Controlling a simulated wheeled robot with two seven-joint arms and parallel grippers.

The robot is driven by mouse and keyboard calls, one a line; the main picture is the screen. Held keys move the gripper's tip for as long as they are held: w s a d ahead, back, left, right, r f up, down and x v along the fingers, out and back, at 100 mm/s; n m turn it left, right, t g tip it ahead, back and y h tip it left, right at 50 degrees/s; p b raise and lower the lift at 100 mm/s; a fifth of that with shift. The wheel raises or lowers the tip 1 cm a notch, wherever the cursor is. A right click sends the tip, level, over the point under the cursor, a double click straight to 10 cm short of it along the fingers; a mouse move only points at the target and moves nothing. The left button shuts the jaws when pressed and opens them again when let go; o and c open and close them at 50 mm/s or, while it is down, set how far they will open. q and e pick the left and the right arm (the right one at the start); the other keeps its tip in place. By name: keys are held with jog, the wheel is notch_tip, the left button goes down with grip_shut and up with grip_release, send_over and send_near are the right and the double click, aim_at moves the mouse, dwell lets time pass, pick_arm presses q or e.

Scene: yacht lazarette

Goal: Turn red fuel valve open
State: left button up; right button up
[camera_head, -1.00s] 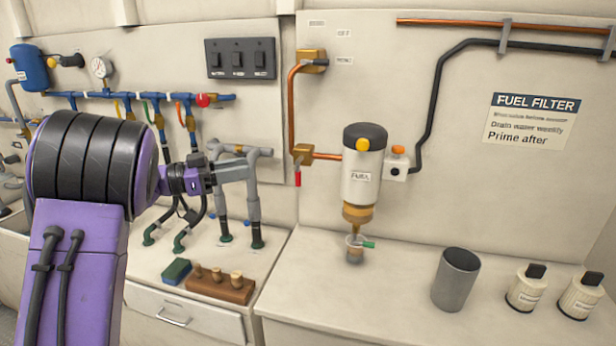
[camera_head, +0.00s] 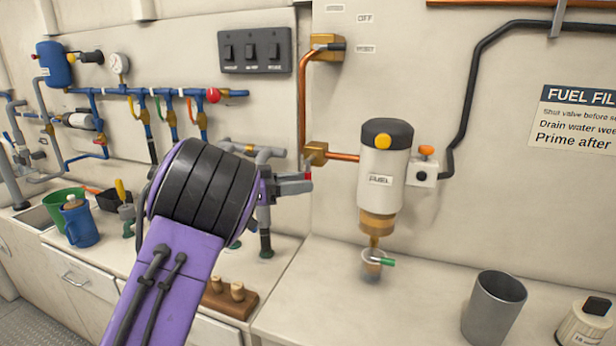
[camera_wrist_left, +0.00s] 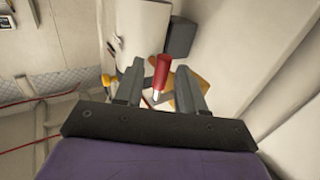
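The red fuel valve handle (camera_head: 308,176) hangs below a brass valve body (camera_head: 317,153) on the copper pipe, left of the fuel filter (camera_head: 384,178). My left gripper (camera_head: 303,183) is at the handle, and its fingers partly hide it. In the left wrist view the red handle (camera_wrist_left: 162,72) shows between the two grey fingers of my left gripper (camera_wrist_left: 160,80). The fingers are open, with visible gaps on both sides of the handle. The brass body (camera_wrist_left: 188,85) is partly hidden behind the right finger. My right gripper is out of view.
A second brass fitting (camera_head: 325,48) sits higher on the copper pipe. A small cup (camera_head: 372,268) is under the filter, and a grey canister (camera_head: 494,306) stands on the counter. Grey pipes (camera_head: 265,215) rise behind my left wrist. The counter's middle is clear.

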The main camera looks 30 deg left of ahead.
pick_arm(q)
jog(key=shift+x, duration=1.25)
jog(key=shift+a+f, duration=0.1)
grip_shut()
